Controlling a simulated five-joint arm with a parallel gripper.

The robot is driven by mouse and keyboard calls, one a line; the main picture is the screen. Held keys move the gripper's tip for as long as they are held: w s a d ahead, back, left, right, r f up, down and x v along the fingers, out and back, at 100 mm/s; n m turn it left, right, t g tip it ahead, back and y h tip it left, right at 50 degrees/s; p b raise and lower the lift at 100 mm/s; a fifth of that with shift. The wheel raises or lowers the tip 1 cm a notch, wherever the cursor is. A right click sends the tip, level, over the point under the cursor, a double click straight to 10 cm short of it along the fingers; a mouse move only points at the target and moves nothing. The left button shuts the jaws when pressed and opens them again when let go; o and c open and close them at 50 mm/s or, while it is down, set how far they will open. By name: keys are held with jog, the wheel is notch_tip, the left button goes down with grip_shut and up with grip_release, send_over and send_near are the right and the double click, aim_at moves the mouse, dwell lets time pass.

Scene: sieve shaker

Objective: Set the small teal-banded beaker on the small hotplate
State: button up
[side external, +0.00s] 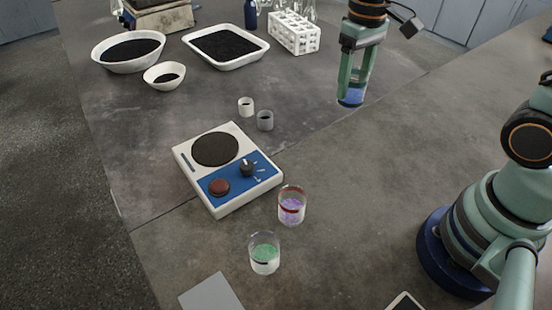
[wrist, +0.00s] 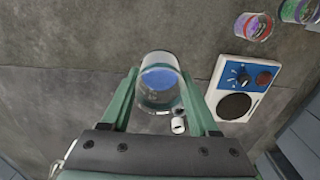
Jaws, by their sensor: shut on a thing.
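My gripper (side external: 355,82) is shut on a small clear beaker (side external: 351,95) with blue contents, held raised above the bench at the upper right of the side external view. In the wrist view the beaker (wrist: 159,80) sits between the two green fingers. The small hotplate (side external: 215,149) is white with a dark round plate, a blue panel, a black knob and a red disc. Its plate is empty. It lies left of and nearer than the gripper, and right of the beaker in the wrist view (wrist: 238,104).
A red-banded beaker with purple contents (side external: 291,207) and one with green contents (side external: 264,254) stand near the hotplate's front. Two small cups (side external: 265,121) stand behind it. Bowls, a tray of dark grains (side external: 225,62) and a white rack (side external: 293,34) are farther back.

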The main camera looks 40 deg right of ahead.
jog(key=shift+s+d, duration=0.15)
jog(key=shift+d, duration=0.45)
